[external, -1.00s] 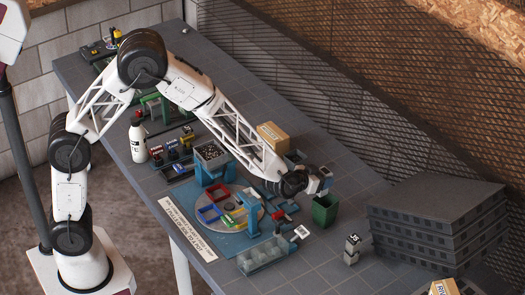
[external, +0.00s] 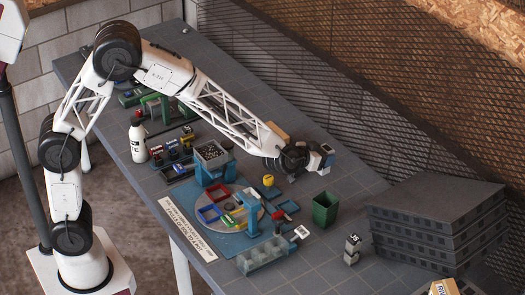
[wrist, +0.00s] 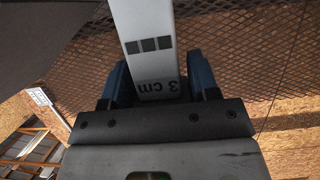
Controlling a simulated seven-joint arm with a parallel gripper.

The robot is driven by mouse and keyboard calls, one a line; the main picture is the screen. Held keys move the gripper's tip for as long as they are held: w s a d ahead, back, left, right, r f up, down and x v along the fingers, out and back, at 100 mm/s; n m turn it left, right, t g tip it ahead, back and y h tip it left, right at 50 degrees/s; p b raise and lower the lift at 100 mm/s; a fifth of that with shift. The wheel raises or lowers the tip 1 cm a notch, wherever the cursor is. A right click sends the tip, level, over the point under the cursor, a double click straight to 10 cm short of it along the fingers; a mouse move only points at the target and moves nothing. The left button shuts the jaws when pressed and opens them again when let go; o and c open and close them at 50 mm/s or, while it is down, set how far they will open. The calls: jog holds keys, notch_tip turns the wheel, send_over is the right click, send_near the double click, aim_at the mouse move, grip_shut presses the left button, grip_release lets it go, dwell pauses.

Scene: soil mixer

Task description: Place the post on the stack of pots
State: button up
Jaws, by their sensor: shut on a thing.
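My gripper (wrist: 158,88) has blue fingers on both sides of a white post (wrist: 150,45) marked "3 cm" with dark squares, and is shut on it. In the external view my gripper (external: 326,157) is above the far side of the bench, with the post's pale end hard to make out beside the fingers. A green pot (external: 325,209) stands on the bench below and apart from my gripper. I cannot tell whether it is one pot or several nested. The wrist view shows the mesh wall behind the post, and no pots.
A stack of dark trays (external: 437,227) stands at the right. A small grey block pile (external: 352,249) stands before it. The blue mixer station with its round turntable (external: 222,221) is left of the pot.

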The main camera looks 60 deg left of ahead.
jog(key=shift+d, duration=0.1)
dwell(0.4)
jog(key=shift+d+r, duration=0.15)
jog(key=shift+d, duration=1.25)
send_over(326, 199)
notch_tip(326, 199, down, 6)
jog(key=shift+d, duration=0.1)
jog(key=shift+f, duration=2)
jog(key=shift+f, duration=0.15)
